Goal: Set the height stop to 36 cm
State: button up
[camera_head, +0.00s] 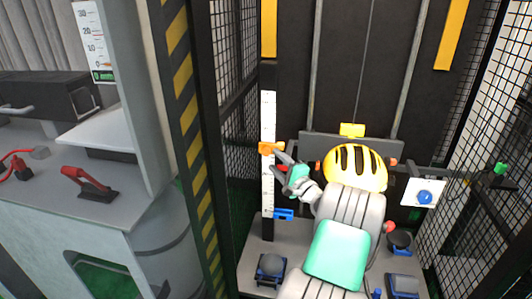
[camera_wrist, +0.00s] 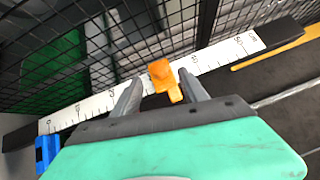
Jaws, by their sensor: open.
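A blue piece (camera_head: 283,214) sits lower on the post, also at the left of the wrist view (camera_wrist: 47,152). My gripper (camera_wrist: 160,79) is open, its fingers on either side of the orange stop. I cannot tell whether they touch it.
A yellow helmet with black stripes (camera_head: 355,167) is behind my arm at the crossbar. Mesh panels (camera_head: 235,60) flank the tower. A grey bench with a red-handled lever (camera_head: 92,182) stands at the left. A white plate with a blue knob (camera_head: 424,197) is at the right.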

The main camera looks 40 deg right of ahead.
aim_at(267, 153)
jog(key=w, duration=0.2)
jog(key=w+p, duration=0.1)
jog(key=w, duration=0.4)
jog(key=shift+w+d+r, duration=0.1)
jog(key=shift+d+r, duration=0.1)
jog(key=shift+d, duration=0.2)
jog(key=shift+r, duration=0.1)
grip_shut()
